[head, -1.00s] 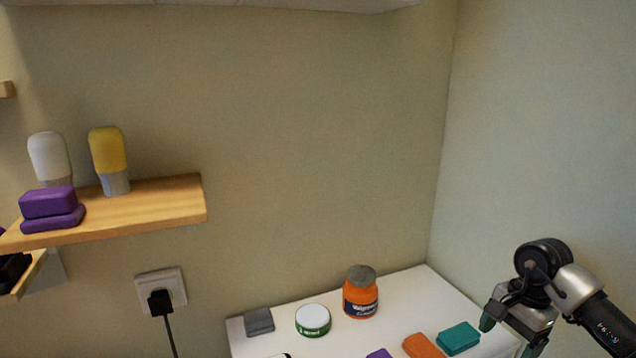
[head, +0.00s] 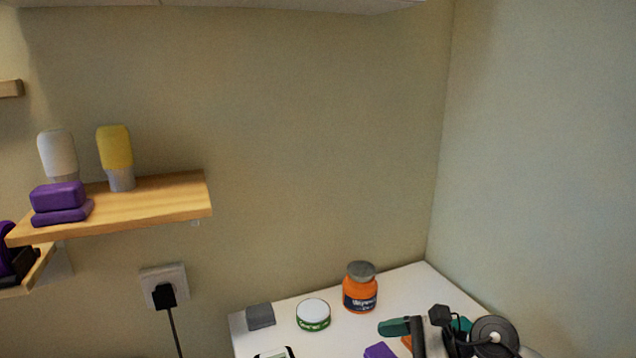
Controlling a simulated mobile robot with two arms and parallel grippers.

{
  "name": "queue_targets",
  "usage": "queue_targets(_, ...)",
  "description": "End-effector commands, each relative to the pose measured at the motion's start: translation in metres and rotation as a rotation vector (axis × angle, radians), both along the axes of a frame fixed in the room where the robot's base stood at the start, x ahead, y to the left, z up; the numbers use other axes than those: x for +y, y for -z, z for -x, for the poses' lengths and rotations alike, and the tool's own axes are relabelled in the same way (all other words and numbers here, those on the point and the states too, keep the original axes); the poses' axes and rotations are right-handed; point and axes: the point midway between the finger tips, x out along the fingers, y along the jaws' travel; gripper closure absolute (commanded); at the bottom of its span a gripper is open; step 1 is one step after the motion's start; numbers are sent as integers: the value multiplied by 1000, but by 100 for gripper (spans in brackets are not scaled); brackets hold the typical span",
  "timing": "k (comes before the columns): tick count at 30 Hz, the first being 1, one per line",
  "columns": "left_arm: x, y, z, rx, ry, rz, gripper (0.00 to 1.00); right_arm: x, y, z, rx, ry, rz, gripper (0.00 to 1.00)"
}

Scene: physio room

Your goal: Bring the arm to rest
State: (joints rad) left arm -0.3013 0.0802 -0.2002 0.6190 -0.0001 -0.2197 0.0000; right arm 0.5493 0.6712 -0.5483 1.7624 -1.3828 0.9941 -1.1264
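My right gripper (head: 398,328) is at the lower right, in front of the white table top (head: 300,295). My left gripper is not in view.
An orange jar (head: 360,292), a green-and-white tin (head: 313,316), a grey block (head: 260,316) and a purple block (head: 380,351) are on the table. A wooden shelf (head: 160,200) holds two bottles and purple blocks. A wall stands close on the right.

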Motion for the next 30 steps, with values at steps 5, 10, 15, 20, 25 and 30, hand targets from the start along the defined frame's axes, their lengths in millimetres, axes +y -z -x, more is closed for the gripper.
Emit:
queue_targets(5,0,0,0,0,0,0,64,30,-35,12,247,228,-544,18)
queue_targets(10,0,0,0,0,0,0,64,12,-52,13,568,482,-1040,18)
queue_targets(15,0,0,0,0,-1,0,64,-31,-29,17,942,772,-1498,18)
queue_targets(20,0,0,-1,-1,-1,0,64,-70,24,42,1303,1093,-1885,18)
queue_targets(25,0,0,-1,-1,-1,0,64,-94,92,99,-1643,-1493,2214,18)
queue_targets(30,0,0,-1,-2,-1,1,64,-96,135,161,-1407,-1420,1826,18)
